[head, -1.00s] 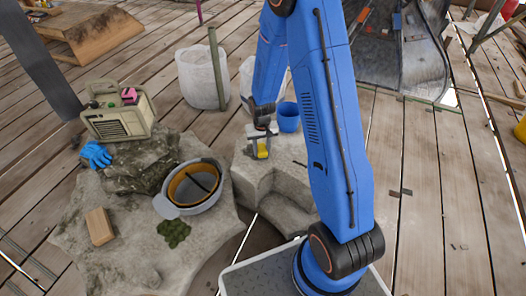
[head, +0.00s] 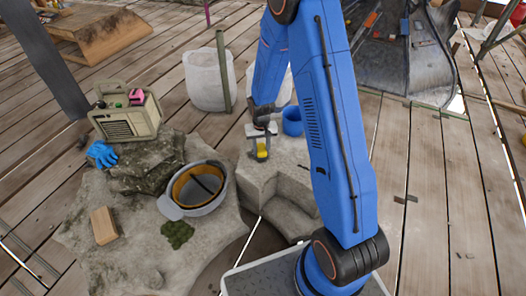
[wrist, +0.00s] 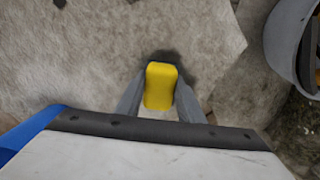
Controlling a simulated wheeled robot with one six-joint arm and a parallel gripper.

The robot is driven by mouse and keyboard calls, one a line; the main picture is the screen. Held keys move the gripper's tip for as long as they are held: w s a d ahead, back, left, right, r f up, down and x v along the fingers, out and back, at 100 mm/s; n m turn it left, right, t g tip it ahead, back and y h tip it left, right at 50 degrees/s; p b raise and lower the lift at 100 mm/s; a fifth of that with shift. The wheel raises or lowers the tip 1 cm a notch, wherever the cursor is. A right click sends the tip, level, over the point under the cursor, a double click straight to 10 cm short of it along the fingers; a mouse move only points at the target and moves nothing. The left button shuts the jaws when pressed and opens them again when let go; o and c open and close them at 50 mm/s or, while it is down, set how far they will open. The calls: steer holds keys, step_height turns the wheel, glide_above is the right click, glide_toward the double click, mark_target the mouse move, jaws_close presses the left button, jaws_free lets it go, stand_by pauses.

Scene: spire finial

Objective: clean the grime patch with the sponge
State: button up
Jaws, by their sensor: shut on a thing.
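My gripper (head: 262,147) points down over the pale stone block, with its jaws shut on the yellow sponge (head: 262,154). In the wrist view the sponge (wrist: 160,86) sits upright between the two grey fingers (wrist: 160,105). Pale rough stone lies below it. A dark smudge (wrist: 165,56) shows just behind the sponge; I cannot tell if it is the grime patch or a shadow. I cannot tell whether the sponge touches the stone. No other clear grime patch shows.
A blue bucket (head: 292,121) stands close behind my gripper. White bins (head: 207,80) stand behind. Wooden floor is open at right.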

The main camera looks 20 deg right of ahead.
steer(key=shift+w+a, duration=0.5)
steer(key=shift+w, duration=0.35)
steer(key=shift+w, duration=0.15)
steer(key=shift+w+a, duration=0.4)
steer(key=shift+w, duration=0.2)
steer(key=shift+w+a, duration=0.35)
steer(key=shift+w, duration=0.25)
step_height(320, 180, up, 7)
stand_by(0.4)
stand_by(0.4)
steer(key=shift+s+a+f, duration=0.25)
steer(key=shift+a+f, duration=0.2)
steer(key=shift+f, duration=0.5)
steer(key=shift+s+a+f, duration=0.3)
steer(key=shift+a+f, duration=0.1)
steer(key=shift+f, duration=0.5)
steer(key=shift+s+a+f, duration=0.25)
steer(key=shift+a+f, duration=0.2)
steer(key=shift+f, duration=0.5)
